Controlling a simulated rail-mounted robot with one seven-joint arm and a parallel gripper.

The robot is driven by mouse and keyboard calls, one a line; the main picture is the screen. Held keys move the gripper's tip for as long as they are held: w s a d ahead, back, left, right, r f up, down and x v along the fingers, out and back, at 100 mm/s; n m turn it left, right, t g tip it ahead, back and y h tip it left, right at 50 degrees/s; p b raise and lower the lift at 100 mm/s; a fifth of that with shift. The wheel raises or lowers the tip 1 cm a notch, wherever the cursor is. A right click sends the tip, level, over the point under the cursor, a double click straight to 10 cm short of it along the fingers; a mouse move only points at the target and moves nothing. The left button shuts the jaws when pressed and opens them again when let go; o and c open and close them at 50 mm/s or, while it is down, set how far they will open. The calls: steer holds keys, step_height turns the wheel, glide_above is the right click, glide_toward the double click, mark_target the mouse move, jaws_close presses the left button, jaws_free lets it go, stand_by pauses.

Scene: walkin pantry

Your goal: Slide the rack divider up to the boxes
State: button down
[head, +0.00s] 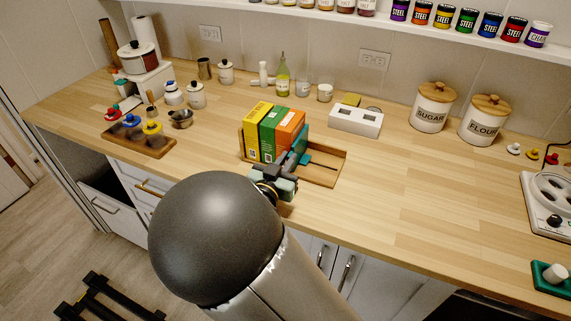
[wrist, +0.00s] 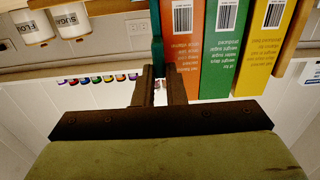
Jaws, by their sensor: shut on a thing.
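The teal rack divider (head: 301,141) stands upright in a wooden rack (head: 338,170) on the counter. In the wrist view the divider (wrist: 157,38) is a thin strip beside the orange box. My gripper (head: 289,168) is shut on the divider from the front; its dark fingers (wrist: 159,90) hide the gripped part. The orange box (head: 291,124), green box (head: 268,138) and yellow box (head: 250,133) stand side by side in the rack's left part. The divider is right against or very near the orange box; I cannot tell if they touch.
The rack's right part is empty. A white box with two openings (head: 356,121) stands behind it, with sugar (head: 433,108) and flour (head: 484,120) canisters to the right. A wooden tray with coloured knobs (head: 139,138) lies left.

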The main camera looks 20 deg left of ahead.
steer(key=c, duration=1.5)
jaws_free()
steer(key=s+a, duration=0.1)
steer(key=s, duration=0.4)
steer(key=s+b, duration=0.1)
steer(key=s, duration=0.5)
steer(key=s+a, duration=0.1)
steer(key=s, duration=0.5)
steer(key=shift+s+a+b, duration=0.15)
steer(key=shift+a+b, duration=0.2)
steer(key=shift+b, duration=0.05)
